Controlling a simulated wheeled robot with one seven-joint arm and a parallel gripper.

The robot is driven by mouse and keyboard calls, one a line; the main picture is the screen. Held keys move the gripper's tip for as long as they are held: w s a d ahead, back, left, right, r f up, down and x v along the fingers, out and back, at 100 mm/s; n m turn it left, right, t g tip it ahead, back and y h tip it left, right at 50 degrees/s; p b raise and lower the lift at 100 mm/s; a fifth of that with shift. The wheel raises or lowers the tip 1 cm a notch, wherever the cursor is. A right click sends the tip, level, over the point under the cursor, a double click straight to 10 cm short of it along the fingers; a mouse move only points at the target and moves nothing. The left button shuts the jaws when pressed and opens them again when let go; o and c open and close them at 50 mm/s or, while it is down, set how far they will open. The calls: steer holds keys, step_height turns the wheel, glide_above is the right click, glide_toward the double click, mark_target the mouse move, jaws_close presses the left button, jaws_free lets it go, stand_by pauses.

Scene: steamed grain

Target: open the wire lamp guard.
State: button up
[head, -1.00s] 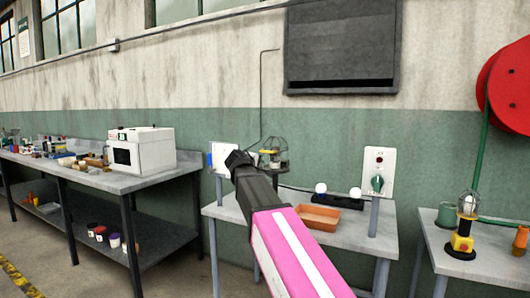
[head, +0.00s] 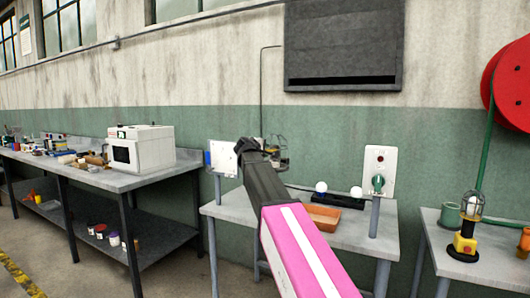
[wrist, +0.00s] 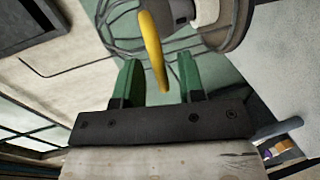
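The wire lamp guard (head: 281,146) stands over the middle table, partly hidden behind my gripper in the head view. In the wrist view its thin grey wires (wrist: 110,38) curve at the top, beside a grey and white lamp body (wrist: 180,12). A yellow bar-like handle (wrist: 152,50) reaches down between my fingertips. My gripper (wrist: 158,75) has two green fingers set apart, with gaps on both sides of the yellow handle. It also shows at the lamp in the head view (head: 247,147), where its fingers are hard to make out.
The middle table (head: 345,232) holds an orange tray (head: 323,217), and a panel with a green knob (head: 378,172) stands at its right. A white panel (head: 222,157) stands at its left. Another caged lamp with a yellow base (head: 464,243) stands on the right table.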

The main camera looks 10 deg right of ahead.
steer(key=shift+w+d+f, duration=0.15)
steer(key=shift+w+d, duration=0.2)
steer(key=shift+w, duration=0.1)
jaws_close()
